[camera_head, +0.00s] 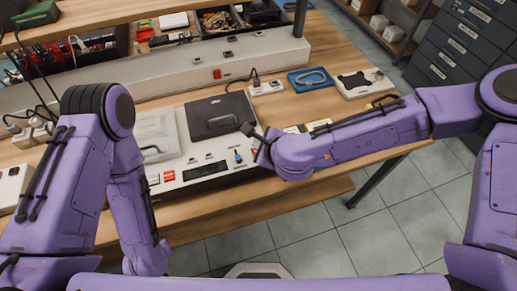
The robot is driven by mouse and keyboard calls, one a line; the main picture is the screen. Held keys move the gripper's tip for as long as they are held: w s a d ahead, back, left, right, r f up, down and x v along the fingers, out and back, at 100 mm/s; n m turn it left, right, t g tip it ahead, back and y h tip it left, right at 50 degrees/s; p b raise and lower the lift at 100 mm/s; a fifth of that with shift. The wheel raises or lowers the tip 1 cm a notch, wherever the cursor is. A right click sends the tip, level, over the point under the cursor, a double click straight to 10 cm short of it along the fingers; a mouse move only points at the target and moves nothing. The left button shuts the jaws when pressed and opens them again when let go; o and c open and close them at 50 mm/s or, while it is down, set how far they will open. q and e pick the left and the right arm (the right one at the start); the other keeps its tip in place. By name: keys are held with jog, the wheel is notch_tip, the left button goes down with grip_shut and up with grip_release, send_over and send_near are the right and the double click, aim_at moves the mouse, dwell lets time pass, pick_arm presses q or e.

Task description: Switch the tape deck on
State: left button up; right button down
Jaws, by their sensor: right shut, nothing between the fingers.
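The tape deck (183,160) is a pale unit lying on the wooden workbench, with a dark raised lid panel (222,114) and a light, see-through-looking cover (156,134) on top. Its front has a dark display (206,171), red buttons (168,176) at the left and a small blue lever (238,156) at the right. My right gripper (248,130) is shut and empty, above the deck's right end; its arm hides part of that end. I cannot tell whether it touches the deck. My left arm hangs at the left of the deck; its gripper does not show.
A power strip with a plug (266,88) sits behind the deck. A blue tray (311,79) and a white-and-black board (364,82) lie to its right. A long pale trunking (180,72) and bins of parts run along the back. Tiled floor (340,235) is open in front.

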dwell(0.3)
jog(key=shift+f+b, duration=0.35)
jog(key=shift+f, duration=0.15)
jog(key=shift+f+b, duration=0.3)
jog(key=shift+f, duration=0.1)
dwell(0.5)
jog(key=shift+r+p, duration=0.8)
jog(key=shift+r, duration=0.1)
notch_tip(320, 180, up, 6)
jog(key=p, duration=0.5)
jog(key=shift+p, duration=0.3)
dwell(0.6)
